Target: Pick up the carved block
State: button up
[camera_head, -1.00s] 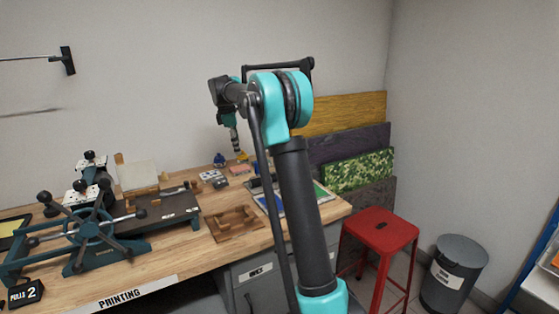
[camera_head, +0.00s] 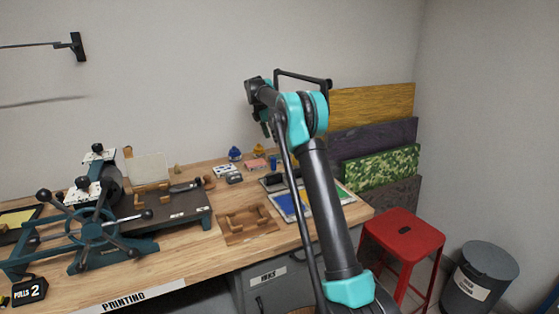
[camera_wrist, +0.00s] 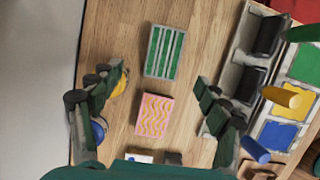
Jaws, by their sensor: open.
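Two patterned blocks lie flat on the wooden bench in the wrist view: a pink block with orange wavy lines (camera_wrist: 156,115) and a green block with pale stripes (camera_wrist: 164,52). I cannot tell for certain which one is the carved block. My gripper (camera_wrist: 160,78) is open and empty, its fingers on either side of the blocks and apart from them. The pink block lies between the fingers, the green one beyond the fingertips. In the head view the pink block (camera_head: 256,165) shows small near the bench's back, and my gripper is mostly hidden by my arm.
A rack with rollers and coloured pads (camera_wrist: 247,80) stands close right of the fingers. Blue (camera_wrist: 97,131) and yellow (camera_wrist: 122,84) things sit by the left finger. The printing press (camera_head: 95,225), wooden tray (camera_head: 247,224) and red stool (camera_head: 402,235) stand farther off.

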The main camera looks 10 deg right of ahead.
aim_at(279, 157)
jog(key=x, duration=0.4)
jog(key=shift+s+x, duration=0.15)
jog(key=shift+x, duration=1.15)
jog(key=shift+s+x, duration=0.1)
jog(key=shift+x, duration=1.2)
jog(key=shift+d+f, duration=0.2)
jog(key=shift+d, duration=0.05)
jog(key=shift+c, duration=0.6)
jog(key=c, duration=1.2)
jog(key=shift+o, duration=0.2)
